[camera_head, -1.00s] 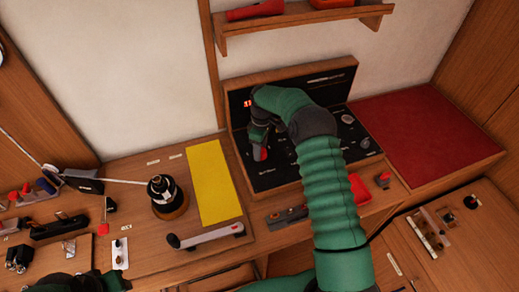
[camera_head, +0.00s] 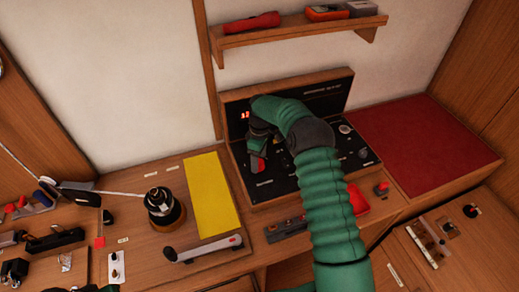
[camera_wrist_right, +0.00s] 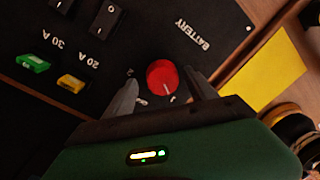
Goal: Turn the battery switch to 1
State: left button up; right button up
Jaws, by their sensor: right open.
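The battery switch is a round red knob (camera_wrist_right: 162,76) on a black panel, seen in the right wrist view near the word BATTERY. A white mark on the knob points toward the lower right, near a "1" label. My right gripper (camera_wrist_right: 165,95) is open, with one finger on each side of the knob; I cannot tell whether they touch it. In the head view my right gripper (camera_head: 257,158) is over the left part of the black panel (camera_head: 285,184), and the knob cannot be made out clearly behind it. Only a bit of my left arm shows at the bottom edge.
A yellow sheet (camera_head: 212,195) lies left of the panel, beside a black winch (camera_head: 163,208) and a handle (camera_head: 203,248). A red cushion (camera_head: 425,145) is on the right. A shelf (camera_head: 300,30) hangs above. Fuses (camera_wrist_right: 72,83) and rocker switches sit on the panel.

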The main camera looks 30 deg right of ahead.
aim_at(260, 159)
notch_tip(260, 159, up, 16)
jog(key=b, duration=0.1)
jog(key=shift+w+d, duration=0.25)
jog(key=shift+d, duration=0.2)
jog(key=shift+r, duration=0.1)
